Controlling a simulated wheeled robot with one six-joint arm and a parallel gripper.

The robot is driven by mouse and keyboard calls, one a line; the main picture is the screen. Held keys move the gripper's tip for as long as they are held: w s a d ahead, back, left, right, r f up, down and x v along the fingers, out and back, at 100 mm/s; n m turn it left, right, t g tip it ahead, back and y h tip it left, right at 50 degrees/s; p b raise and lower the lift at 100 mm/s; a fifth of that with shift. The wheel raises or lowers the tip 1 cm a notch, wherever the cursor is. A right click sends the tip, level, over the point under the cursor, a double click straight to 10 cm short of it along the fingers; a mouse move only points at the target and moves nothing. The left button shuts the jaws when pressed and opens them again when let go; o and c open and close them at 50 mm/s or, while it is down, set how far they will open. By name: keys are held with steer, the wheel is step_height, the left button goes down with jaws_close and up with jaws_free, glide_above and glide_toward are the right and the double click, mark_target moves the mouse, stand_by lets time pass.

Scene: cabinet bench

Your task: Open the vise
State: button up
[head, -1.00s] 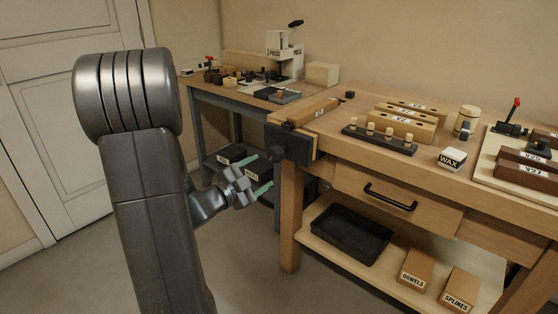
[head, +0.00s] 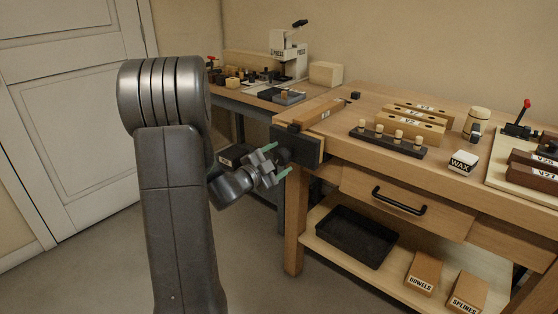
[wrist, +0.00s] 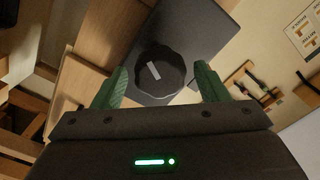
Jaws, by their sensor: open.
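The vise (head: 306,146) is a dark block on the left end of the wooden bench, with a wooden piece marked by a white label lying on the bench top behind it. Its round dark knob (wrist: 160,72) with a pale stripe shows in the wrist view, in front of the dark vise face (wrist: 192,42). My gripper (head: 279,160) is open just in front of the vise. In the wrist view its green fingertips (wrist: 160,84) stand on either side of the knob's lower part. I cannot tell whether they touch it. In the head view the gripper partly hides the knob.
The bench (head: 460,195) has a drawer with a black handle (head: 398,201) and a lower shelf holding a black tray (head: 343,237). A dowel rack (head: 388,141) and a wax block (head: 462,163) stand on top. A second table stands behind at left. Floor to the left is clear.

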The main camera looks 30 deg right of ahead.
steer(key=c, duration=0.8)
steer(key=shift+r+n+p, duration=0.1)
steer(key=shift+n+p, duration=0.8)
steer(key=shift+p, duration=0.2)
steer(key=shift+c, duration=0.2)
steer(key=shift+n+p, duration=0.9)
steer(key=shift+n, duration=0.1)
steer(key=shift+a, duration=0.1)
steer(key=shift+n+p, duration=1.85)
steer(key=shift+n, duration=0.15)
